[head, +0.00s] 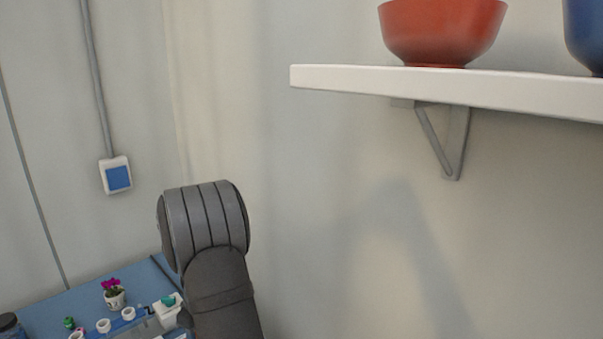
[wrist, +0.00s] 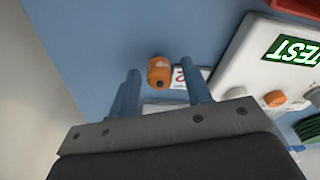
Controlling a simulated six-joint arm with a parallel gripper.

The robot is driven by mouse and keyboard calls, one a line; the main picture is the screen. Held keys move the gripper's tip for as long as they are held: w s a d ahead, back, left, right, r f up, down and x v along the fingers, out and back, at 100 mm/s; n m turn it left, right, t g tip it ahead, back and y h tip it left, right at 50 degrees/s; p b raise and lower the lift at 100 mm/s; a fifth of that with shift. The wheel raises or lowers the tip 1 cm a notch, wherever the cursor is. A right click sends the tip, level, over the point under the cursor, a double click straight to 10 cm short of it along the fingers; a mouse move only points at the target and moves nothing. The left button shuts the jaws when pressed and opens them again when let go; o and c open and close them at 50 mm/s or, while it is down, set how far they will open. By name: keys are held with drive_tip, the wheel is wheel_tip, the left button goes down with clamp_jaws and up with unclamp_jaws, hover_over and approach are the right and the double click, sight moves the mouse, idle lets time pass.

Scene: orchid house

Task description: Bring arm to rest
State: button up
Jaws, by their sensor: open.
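My gripper (wrist: 162,92) shows in the wrist view with its two blue-grey fingers apart and nothing held between them. Beyond the fingertips, a small orange object (wrist: 159,71) sits on the blue table surface (wrist: 105,40); the gap between it and the fingers cannot be judged. In the head view my dark arm rises at the lower middle, and the gripper itself is not visible there.
In the wrist view a white device (wrist: 262,65) with a green TEST label stands at the right. In the head view a white shelf (head: 345,79) holds a red bowl (head: 440,32) and a blue bowl (head: 586,35). A small potted flower (head: 115,296) and white cups stand on the table.

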wheel_tip(320, 180, up, 4)
drive_tip(key=shift+r, duration=0.2)
drive_tip(key=d+r, duration=0.7)
drive_tip(key=d, duration=0.5)
drive_tip(key=s+a+r+n, duration=0.1)
drive_tip(key=s+a+r, duration=0.15)
drive_tip(key=a, duration=0.65)
drive_tip(key=s+a+r+n, duration=0.1)
drive_tip(key=a+r+n, duration=0.15)
drive_tip(key=a, duration=0.75)
drive_tip(key=s+a+r+n, duration=0.1)
drive_tip(key=a+r, duration=0.3)
drive_tip(key=a, duration=0.5)
drive_tip(key=s+a+f, duration=0.3)
drive_tip(key=a+f, duration=0.1)
drive_tip(key=a, duration=0.4)
drive_tip(key=shift+s+f+g, duration=0.3)
drive_tip(key=shift+s+f, duration=0.1)
drive_tip(key=shift+o, duration=0.2)
drive_tip(key=shift+a, duration=0.1)
